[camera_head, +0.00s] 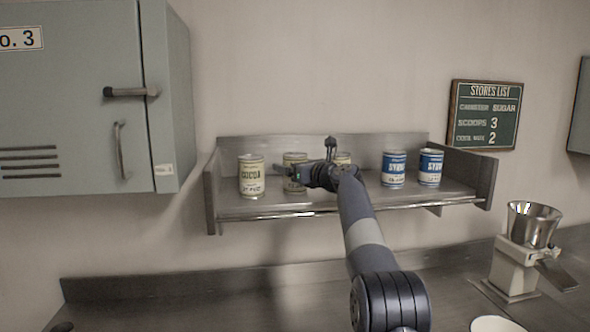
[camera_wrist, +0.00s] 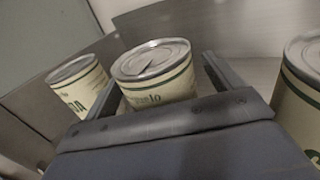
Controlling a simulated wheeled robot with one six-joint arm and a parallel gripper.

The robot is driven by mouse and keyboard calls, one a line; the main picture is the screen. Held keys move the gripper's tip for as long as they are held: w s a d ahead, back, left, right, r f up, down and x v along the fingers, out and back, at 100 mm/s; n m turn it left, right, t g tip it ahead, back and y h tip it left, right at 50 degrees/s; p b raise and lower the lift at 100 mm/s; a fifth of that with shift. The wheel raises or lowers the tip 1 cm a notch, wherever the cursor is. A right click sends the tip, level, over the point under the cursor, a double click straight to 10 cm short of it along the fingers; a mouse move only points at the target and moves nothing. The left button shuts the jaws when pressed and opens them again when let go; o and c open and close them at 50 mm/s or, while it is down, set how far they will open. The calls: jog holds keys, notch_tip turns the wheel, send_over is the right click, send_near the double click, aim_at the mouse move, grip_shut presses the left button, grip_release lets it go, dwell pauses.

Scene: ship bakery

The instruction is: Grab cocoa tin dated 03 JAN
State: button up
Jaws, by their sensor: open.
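Three cream cocoa tins with green lettering stand on the wall shelf: the left tin (camera_head: 251,178), the middle tin (camera_head: 293,159) and the right tin (camera_head: 343,158), which my arm largely hides. My gripper (camera_head: 297,173) is open at the middle tin. In the wrist view, the middle tin (camera_wrist: 156,62) stands between the two fingers, its round metal lid facing up. The left tin (camera_wrist: 78,88) is outside the left finger, and the right tin (camera_wrist: 303,85) is beyond the right finger. The date on each tin is too small, blurred or hidden to read.
Two blue syrup tins (camera_head: 394,169) stand at the shelf's right. The shelf (camera_head: 300,208) has side walls and a front rail. A grey cabinet (camera_head: 75,110) hangs at left. A stores list board (camera_head: 485,114) hangs at right, above a funnel-topped device (camera_head: 517,265) on the counter.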

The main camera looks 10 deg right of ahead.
jog(key=shift+c, duration=0.3)
jog(key=c, duration=1.2)
